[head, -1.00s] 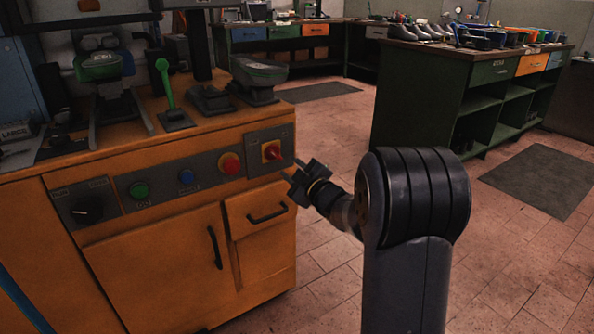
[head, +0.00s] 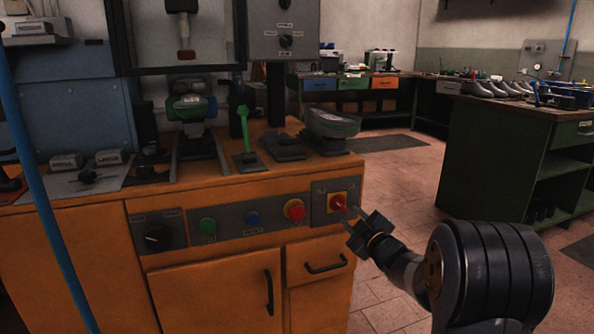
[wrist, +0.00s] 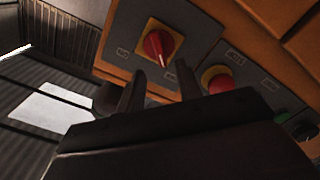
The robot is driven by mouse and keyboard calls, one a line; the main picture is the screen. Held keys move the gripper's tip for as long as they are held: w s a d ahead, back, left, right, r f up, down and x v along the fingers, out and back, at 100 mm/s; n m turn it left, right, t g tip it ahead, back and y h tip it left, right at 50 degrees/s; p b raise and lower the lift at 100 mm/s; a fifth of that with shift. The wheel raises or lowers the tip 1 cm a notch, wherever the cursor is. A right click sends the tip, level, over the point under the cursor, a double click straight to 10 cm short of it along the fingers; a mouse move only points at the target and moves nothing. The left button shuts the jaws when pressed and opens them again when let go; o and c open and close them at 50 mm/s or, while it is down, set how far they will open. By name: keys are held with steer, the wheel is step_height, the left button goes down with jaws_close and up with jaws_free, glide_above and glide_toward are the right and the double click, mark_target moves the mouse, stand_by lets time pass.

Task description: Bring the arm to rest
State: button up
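My arm reaches in from the lower right of the head view, with my gripper (head: 349,216) in front of the right end of the orange press cabinet (head: 215,295). The gripper is close to the red rotary switch (head: 338,202) on its yellow plate. In the wrist view, the two dark fingers of my gripper (wrist: 160,88) stand apart with nothing between them. The red switch (wrist: 158,47) is just beyond the fingertips, and its pointer end is turned down towards them. I see no clear contact between fingers and switch.
A green lever (head: 243,130) stands on the cabinet top. Floor (head: 395,290) is clear between cabinet and green bench (head: 490,170).

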mark_target(341, 206)
steer(key=x, duration=0.6)
steer(key=shift+w+a+b, duration=0.1)
steer(key=shift+w+b, duration=0.15)
steer(key=shift+b, duration=0.15)
steer(key=shift+s, duration=0.1)
